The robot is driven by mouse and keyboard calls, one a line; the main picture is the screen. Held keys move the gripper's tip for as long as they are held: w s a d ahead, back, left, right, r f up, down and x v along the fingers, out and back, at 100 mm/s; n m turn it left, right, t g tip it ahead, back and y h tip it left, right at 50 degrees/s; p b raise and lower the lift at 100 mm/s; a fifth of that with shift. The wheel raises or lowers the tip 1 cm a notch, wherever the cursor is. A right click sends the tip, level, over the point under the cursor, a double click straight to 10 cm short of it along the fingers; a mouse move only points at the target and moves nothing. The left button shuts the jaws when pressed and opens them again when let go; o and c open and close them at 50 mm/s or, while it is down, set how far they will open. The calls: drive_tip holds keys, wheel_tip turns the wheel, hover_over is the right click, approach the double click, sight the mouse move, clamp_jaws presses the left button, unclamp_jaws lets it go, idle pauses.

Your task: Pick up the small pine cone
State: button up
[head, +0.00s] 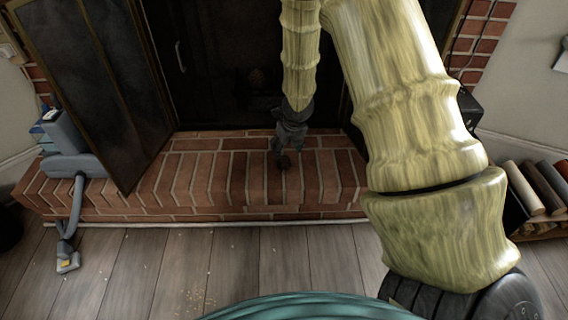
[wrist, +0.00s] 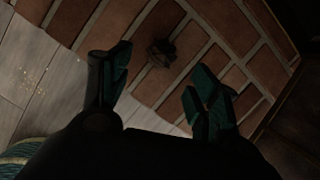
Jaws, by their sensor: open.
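A small dark brown pine cone (head: 284,163) sits on the brick hearth (head: 210,180), just below my gripper (head: 288,148) in the head view. In the wrist view the pine cone (wrist: 160,53) lies on the bricks beyond and between the two fingertips. My gripper (wrist: 155,82) is open and empty there, with its teal fingers spread to either side and apart from the cone. The exact height of the fingers above the hearth is hard to tell.
An open dark door panel (head: 95,85) stands at left. A grey vacuum-like device (head: 72,165) rests at the hearth's left end. Logs (head: 535,188) are stacked at right.

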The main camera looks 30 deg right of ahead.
sight(285, 157)
drive_tip(key=b+x, duration=0.1)
drive_tip(key=x, duration=0.4)
drive_tip(key=shift+f+b, duration=0.1)
drive_tip(key=shift+b, duration=0.2)
drive_tip(key=shift+d+b+x, duration=0.15)
drive_tip(key=shift+b+x, duration=0.5)
drive_tip(key=shift+x, duration=0.65)
drive_tip(key=shift+d+b+x, duration=0.1)
drive_tip(key=shift+b+x, duration=0.55)
drive_tip(key=shift+x, duration=0.65)
drive_tip(key=shift+s, duration=0.1)
drive_tip(key=c, duration=1)
